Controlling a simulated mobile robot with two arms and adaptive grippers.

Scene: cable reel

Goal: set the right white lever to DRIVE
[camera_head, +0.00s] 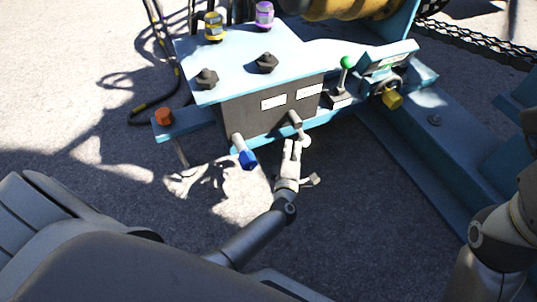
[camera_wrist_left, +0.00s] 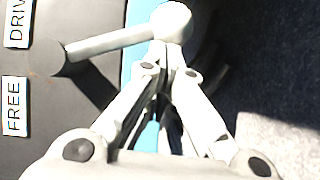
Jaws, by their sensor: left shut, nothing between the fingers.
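The right white lever (camera_head: 300,128) has its pivot on the dark panel and its round knob hanging down and slightly right in the head view. In the left wrist view, the lever (camera_wrist_left: 112,42) leans slightly toward the DRIVE label (camera_wrist_left: 18,20), away from the FREE label (camera_wrist_left: 14,106). The DRIVE label is cut off by the frame edge. My left gripper (camera_head: 292,143) is shut and empty. Its fingertips (camera_wrist_left: 163,48) are right at the white knob; I cannot tell whether they touch it. Only part of my right arm shows; its gripper is out of view.
A blue-handled lever (camera_head: 246,157) projects left of my gripper. The dark panel (camera_head: 240,112) sits under a light blue top. A green-knobbed lever (camera_head: 345,70) and a yellow knob (camera_head: 392,99) are to the right.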

